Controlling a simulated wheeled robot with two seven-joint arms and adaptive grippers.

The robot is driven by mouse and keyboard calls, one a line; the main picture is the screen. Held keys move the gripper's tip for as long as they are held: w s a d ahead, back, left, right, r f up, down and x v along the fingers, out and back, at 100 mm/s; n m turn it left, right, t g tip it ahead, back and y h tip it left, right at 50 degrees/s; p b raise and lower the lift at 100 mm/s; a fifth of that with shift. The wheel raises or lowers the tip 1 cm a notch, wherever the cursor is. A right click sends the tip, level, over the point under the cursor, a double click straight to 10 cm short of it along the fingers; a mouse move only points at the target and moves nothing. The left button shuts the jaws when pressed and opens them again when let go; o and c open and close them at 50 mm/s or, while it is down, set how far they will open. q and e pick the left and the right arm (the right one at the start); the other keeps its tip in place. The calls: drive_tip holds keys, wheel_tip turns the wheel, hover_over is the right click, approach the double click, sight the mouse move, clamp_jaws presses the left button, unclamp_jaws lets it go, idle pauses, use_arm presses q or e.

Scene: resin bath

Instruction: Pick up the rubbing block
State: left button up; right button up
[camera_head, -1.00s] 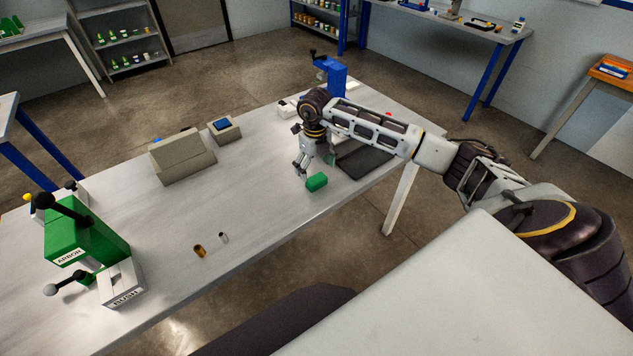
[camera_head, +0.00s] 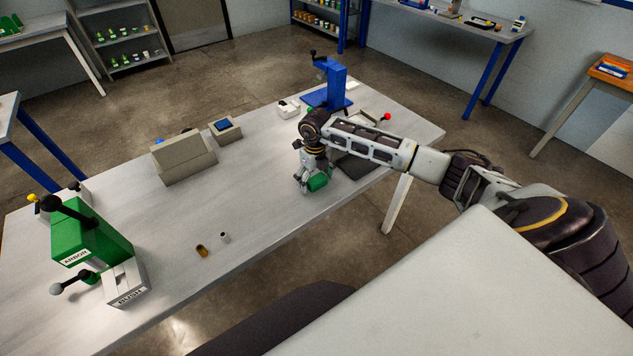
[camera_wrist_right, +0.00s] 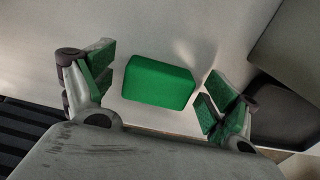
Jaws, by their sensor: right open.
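The rubbing block, a small green block (camera_head: 318,182), lies on the grey table near its front edge. In the right wrist view the green block (camera_wrist_right: 158,82) sits between the two green-padded fingers, with a gap on each side. My right gripper (camera_head: 308,184) points down at the block and is open around it; the right wrist view shows its spread fingers (camera_wrist_right: 160,98). In the head view the fingers partly hide the block. My left gripper is not in view.
A dark mat (camera_head: 356,166) lies right of the block, partly under my arm. A blue press (camera_head: 335,85) stands behind, a green arbor press (camera_head: 85,240) at the left. A grey stand (camera_head: 185,160) and two small bushings (camera_head: 202,250) are on the table. The middle is clear.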

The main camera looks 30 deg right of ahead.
sight(315, 177)
drive_tip(key=shift+c, duration=0.4)
drive_tip(key=c, duration=1)
drive_tip(key=shift+r, duration=0.1)
drive_tip(key=shift+c, duration=0.4)
drive_tip(key=shift+r+b, duration=0.9)
drive_tip(key=shift+r, duration=4.05)
